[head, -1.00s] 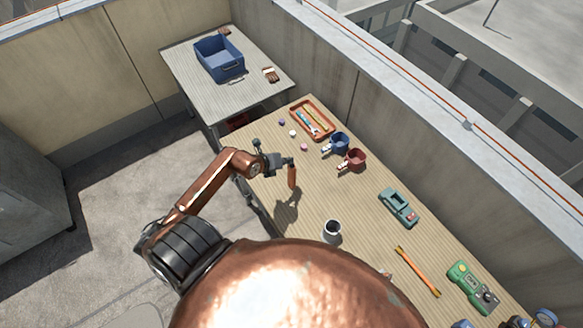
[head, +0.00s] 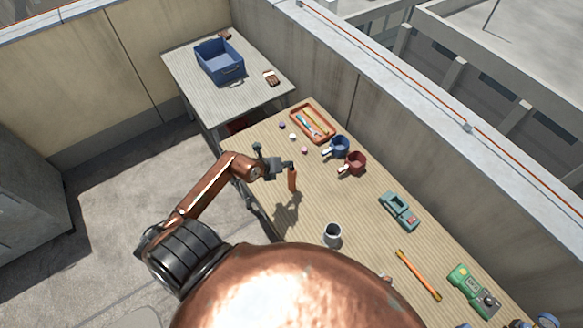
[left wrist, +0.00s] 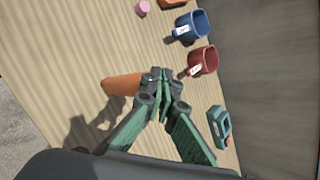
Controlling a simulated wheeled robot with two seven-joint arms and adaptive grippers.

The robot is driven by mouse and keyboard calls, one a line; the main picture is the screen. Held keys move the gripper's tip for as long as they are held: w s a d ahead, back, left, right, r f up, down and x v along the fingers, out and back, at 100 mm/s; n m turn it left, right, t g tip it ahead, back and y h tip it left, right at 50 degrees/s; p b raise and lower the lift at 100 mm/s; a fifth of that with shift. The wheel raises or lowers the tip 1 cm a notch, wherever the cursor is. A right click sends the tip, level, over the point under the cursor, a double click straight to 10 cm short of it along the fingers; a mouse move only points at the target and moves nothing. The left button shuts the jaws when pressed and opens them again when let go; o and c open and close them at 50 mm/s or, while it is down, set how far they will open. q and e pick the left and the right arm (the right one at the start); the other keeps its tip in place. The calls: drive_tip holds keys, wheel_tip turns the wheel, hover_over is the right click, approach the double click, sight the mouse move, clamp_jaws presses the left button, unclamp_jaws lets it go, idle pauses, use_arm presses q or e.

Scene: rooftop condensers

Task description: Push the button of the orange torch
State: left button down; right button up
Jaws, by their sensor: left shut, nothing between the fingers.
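The orange torch (head: 292,181) appears to stand upright on the wooden table, near its left edge. My left gripper (head: 289,165) is at the top of it, shut with nothing between the fingers. In the left wrist view the torch (left wrist: 120,84) extends left from behind the shut green fingertips (left wrist: 160,79). The fingertips cover its near end, so its button is hidden. I cannot tell whether they touch it. My right gripper is not in view.
Blue mug (head: 341,145), red mug (head: 356,161) and orange tray (head: 313,123) are farther back. A white mug (head: 332,232), teal device (head: 399,210), orange bar (head: 418,274) and green meter (head: 467,285) lie nearer. A blue crate (head: 212,66) stands on another table.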

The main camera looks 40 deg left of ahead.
use_arm(q)
drive_tip(key=shift+f, duration=0.15)
idle(0.3)
drive_tip(key=shift+f, duration=0.35)
drive_tip(key=shift+r+p, duration=0.45)
drive_tip(key=shift+r, duration=0.05)
